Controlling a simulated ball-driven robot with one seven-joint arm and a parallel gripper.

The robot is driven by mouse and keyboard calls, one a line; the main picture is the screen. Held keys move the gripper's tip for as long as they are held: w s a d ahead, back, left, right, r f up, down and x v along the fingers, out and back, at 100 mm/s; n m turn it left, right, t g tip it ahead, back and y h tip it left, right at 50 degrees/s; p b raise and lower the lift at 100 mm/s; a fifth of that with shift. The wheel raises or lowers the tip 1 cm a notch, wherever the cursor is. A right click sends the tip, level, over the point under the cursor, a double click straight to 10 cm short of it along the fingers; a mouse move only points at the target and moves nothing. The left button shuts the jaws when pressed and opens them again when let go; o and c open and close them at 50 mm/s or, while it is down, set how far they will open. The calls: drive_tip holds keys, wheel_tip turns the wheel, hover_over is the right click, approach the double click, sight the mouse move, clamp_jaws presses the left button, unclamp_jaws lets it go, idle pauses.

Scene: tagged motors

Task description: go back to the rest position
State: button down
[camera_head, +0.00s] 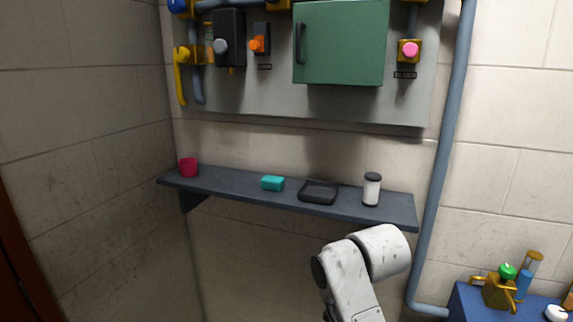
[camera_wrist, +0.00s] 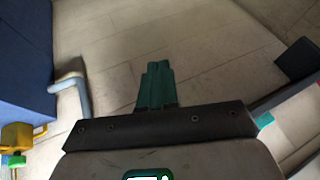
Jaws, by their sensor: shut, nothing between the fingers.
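My gripper (camera_wrist: 157,82) shows in the wrist view as two teal fingers pressed together, with nothing between them. It points at bare floor or wall surface and touches nothing that I can see. In the head view my white arm links rise at the lower middle, in front of the wall below the shelf, and the fingers are out of sight there.
A dark shelf (camera_head: 240,190) carries a red cup (camera_head: 188,167), a teal block (camera_head: 273,183), a black tray (camera_head: 318,192) and a white jar (camera_head: 372,189). Above it is a panel with a green cabinet (camera_head: 345,42). A blue-grey pipe (camera_head: 442,160) runs right of the shelf. A blue bench (camera_head: 462,302) stands lower right.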

drive_tip(key=s+d+f+n+g+b, duration=0.1)
drive_tip(key=s+d+f, duration=0.4)
drive_tip(key=s+f, duration=0.4)
drive_tip(key=s+d+f+g, duration=0.1)
drive_tip(key=s+d+f, duration=0.3)
drive_tip(key=s+f, duration=0.5)
drive_tip(key=s+d+f+g, duration=0.1)
drive_tip(key=s+d+f, duration=0.1)
drive_tip(key=s, duration=0.6)
drive_tip(key=s+d+f+n+g+h, duration=0.1)
drive_tip(key=s+d, duration=0.3)
drive_tip(key=s, duration=0.4)
drive_tip(key=s+d+f+g+h+b, duration=0.1)
drive_tip(key=s+d+f, duration=0.1)
drive_tip(key=s, duration=0.6)
drive_tip(key=shift+s+d+f+n, duration=0.15)
drive_tip(key=shift+d+f+n, duration=0.25)
drive_tip(key=shift+f, duration=0.3)
drive_tip(key=c, duration=1.8)
unclamp_jaws()
